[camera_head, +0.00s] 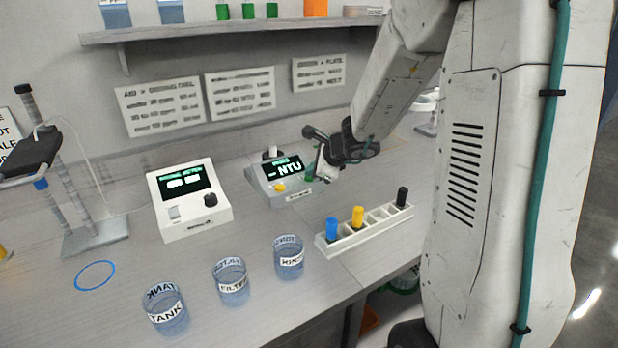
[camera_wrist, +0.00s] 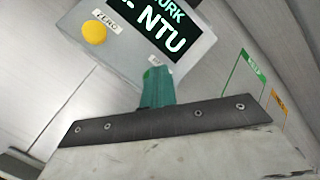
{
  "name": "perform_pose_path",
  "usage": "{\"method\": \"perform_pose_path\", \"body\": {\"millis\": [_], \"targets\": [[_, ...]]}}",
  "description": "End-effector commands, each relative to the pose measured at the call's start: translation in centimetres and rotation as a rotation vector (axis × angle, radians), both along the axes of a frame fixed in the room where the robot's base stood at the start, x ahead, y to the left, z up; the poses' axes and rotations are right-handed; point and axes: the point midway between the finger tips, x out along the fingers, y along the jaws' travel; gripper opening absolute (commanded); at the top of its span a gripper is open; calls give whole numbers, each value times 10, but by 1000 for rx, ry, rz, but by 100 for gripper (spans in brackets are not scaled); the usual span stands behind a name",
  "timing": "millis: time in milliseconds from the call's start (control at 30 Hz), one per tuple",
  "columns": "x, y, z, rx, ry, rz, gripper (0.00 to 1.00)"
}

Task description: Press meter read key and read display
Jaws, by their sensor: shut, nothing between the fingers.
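The turbidity meter (camera_head: 262,187) is a small grey box on the bench, with a dark display (camera_head: 287,168) showing dashes and "NTU" in light letters. Its yellow key (camera_head: 280,187) is labelled ZERO in the wrist view (camera_wrist: 94,32). The display there (camera_wrist: 155,28) is cut off at the top and shows "NTU". My gripper (camera_head: 312,174) is shut and empty at the meter's right side. In the wrist view its teal fingertips (camera_wrist: 157,88) overlap the meter's front, by a small, partly covered label.
A white mixing-type unit (camera_head: 190,215) stands left of the meter. Several labelled beakers (camera_head: 230,285) stand in front. A white rack (camera_head: 355,240) with blue-, yellow- and black-capped vials is at front right. A shelf (camera_head: 230,28) runs above. A blue ring (camera_head: 95,275) marks bare bench.

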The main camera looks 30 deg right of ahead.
Motion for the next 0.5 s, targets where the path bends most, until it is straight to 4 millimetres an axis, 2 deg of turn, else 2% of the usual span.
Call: {"method": "perform_pose_path", "body": {"millis": [200, 500], "targets": [[0, 0, 11, -1, 0, 1, 0], [0, 0, 12, 0, 0, 0, 0]]}}
